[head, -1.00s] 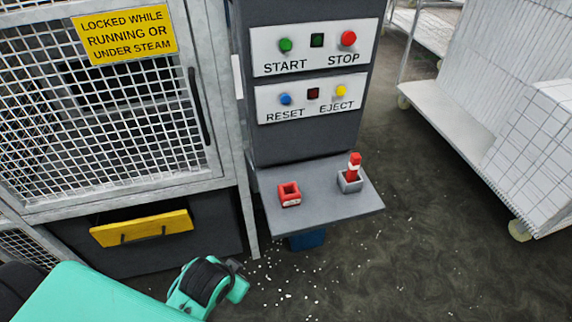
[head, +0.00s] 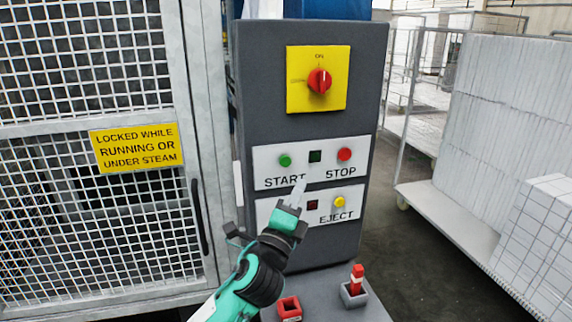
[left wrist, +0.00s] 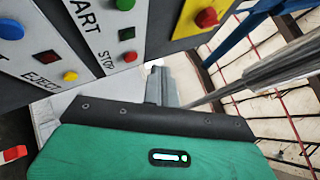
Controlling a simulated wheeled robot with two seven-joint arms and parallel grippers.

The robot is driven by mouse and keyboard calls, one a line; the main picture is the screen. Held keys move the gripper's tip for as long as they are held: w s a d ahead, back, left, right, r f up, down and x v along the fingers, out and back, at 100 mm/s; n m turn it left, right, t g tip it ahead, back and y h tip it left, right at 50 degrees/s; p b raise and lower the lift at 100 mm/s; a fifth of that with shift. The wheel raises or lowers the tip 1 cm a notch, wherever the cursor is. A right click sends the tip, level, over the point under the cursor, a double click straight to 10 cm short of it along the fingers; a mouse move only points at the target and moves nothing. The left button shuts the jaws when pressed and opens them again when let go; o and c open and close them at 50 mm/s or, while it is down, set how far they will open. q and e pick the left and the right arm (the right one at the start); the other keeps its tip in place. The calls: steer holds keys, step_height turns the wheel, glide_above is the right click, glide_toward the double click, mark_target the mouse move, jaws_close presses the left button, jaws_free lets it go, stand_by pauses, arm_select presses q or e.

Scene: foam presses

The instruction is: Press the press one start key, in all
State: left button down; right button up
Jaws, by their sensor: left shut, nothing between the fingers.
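The green start key (head: 285,160) sits above the word START on the upper white plate (head: 262,158) of the grey control post. It also shows at the top edge of the left wrist view (left wrist: 125,4). My left gripper (head: 299,187) is shut and empty, its pale fingertips in front of the post, below and right of the start key. In the head view it hides the blue reset key and its label. The fingers (left wrist: 165,86) also show in the left wrist view. I cannot tell how far the tips are from the panel. My right gripper is not in view.
The red stop key (head: 345,155) is right of a dark green lamp (head: 315,156). The yellow eject key (head: 339,202) sits lower. A red rotary switch (head: 319,81) is above. A mesh door (head: 80,220) stands left, and a white trolley (head: 450,215) right.

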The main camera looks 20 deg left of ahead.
mark_target(286, 161)
arm_select(q)
steer(key=shift+w, duration=0.1)
stand_by(0.3)
steer(key=shift+w+a+b, duration=0.2)
steer(key=shift+w+a, duration=0.6)
steer(key=shift+w, duration=0.4)
steer(key=shift+w+a+b, duration=0.15)
steer(key=shift+w+a, duration=0.7)
steer(key=shift+w, duration=0.3)
steer(key=shift+w+a+b, duration=0.2)
steer(key=shift+w+a, duration=0.6)
steer(key=shift+w, duration=0.4)
steer(key=shift+w+a, duration=0.25)
steer(key=shift+w, duration=0.1)
